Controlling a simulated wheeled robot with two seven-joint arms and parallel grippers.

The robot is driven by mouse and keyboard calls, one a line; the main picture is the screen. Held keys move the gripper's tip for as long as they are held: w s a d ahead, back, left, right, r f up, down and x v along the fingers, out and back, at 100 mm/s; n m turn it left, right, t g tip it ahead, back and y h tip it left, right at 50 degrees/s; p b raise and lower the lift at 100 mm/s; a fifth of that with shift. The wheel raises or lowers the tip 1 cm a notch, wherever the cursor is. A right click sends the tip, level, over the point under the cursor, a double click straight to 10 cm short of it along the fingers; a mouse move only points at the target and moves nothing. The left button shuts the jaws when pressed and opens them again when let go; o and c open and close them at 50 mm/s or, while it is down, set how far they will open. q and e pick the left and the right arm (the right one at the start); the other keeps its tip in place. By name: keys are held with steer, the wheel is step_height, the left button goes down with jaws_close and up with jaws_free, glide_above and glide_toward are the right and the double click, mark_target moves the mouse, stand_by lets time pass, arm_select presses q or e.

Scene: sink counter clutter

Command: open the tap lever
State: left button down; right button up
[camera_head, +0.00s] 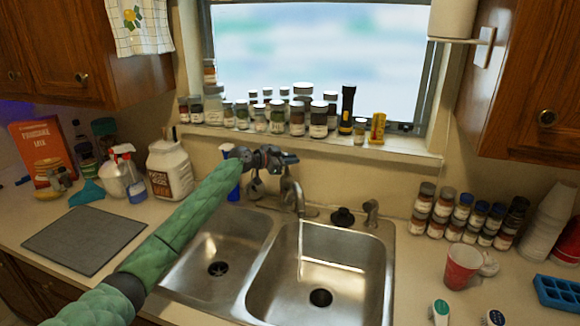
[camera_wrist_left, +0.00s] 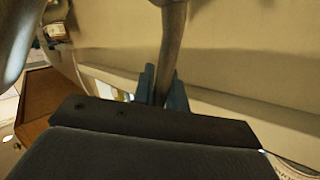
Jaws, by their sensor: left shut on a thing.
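The metal tap (camera_head: 291,192) stands behind the double sink, its curved spout over the divider side of the right basin. A thin pale vertical streak hangs below the spout and looks like running water. My left gripper (camera_head: 285,158) is just above the tap, at the end of my green-sleeved arm. In the left wrist view its two blue-grey fingers (camera_wrist_left: 163,88) are closed around a slim metal bar, which looks like the tap lever (camera_wrist_left: 173,40). In the head view the gripper hides much of the lever. My right gripper is not in view.
The sink has a left basin (camera_head: 207,245) and a right basin (camera_head: 345,262). A large white jar (camera_head: 170,170) stands left of the arm. A red cup (camera_head: 462,266) and spice jars (camera_head: 441,212) stand at right.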

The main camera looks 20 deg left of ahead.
arm_select(q)
steer(key=shift+w, duration=0.25)
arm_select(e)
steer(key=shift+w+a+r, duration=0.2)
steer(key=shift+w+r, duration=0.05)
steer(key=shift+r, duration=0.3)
arm_select(q)
steer(key=c, duration=1.4)
jaws_free()
steer(key=shift+a, duration=0.1)
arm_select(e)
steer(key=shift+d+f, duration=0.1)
